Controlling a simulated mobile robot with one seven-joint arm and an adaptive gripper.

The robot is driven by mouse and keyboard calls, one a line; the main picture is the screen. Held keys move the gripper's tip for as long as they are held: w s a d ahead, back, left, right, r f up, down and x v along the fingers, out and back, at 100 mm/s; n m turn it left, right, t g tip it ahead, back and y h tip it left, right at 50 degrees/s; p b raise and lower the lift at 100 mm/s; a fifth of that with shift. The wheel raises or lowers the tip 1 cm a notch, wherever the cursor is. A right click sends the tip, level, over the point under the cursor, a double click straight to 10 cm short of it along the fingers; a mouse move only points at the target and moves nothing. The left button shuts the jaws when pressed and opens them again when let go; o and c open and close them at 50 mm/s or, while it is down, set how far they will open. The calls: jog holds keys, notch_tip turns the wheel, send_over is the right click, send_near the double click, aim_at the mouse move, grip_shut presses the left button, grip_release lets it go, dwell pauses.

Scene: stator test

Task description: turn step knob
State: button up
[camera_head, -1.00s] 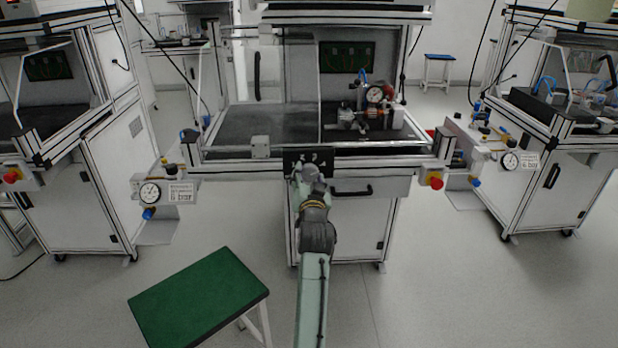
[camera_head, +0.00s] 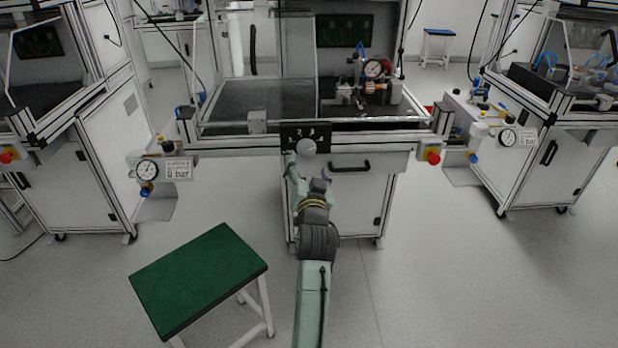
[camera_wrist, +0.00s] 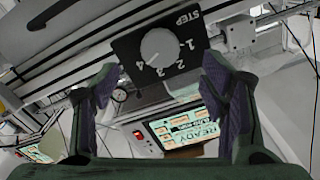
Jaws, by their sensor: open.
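The step knob (camera_head: 307,147) is a round grey dial on a black panel (camera_head: 292,130) at the front edge of the middle bench. In the wrist view the knob (camera_wrist: 158,47) sits on the black panel marked STEP (camera_wrist: 190,25), with the numbers 1 to 4 around it. A small mark on the knob is too faint to read surely. My gripper (camera_head: 308,168) is open, just in front of and below the knob. In the wrist view my gripper's fingers (camera_wrist: 160,80) stand wide apart with nothing between them, and the knob shows beyond them, apparently untouched.
A drawer handle (camera_head: 350,166) is right of the knob, and a red emergency button (camera_head: 432,157) is farther right. A pressure gauge (camera_head: 147,171) hangs at the left. A green-topped stool (camera_head: 200,278) stands left of my arm. A lit screen (camera_wrist: 185,128) shows in the wrist view.

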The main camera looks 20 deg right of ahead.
jog(key=v, duration=0.4)
dwell(0.4)
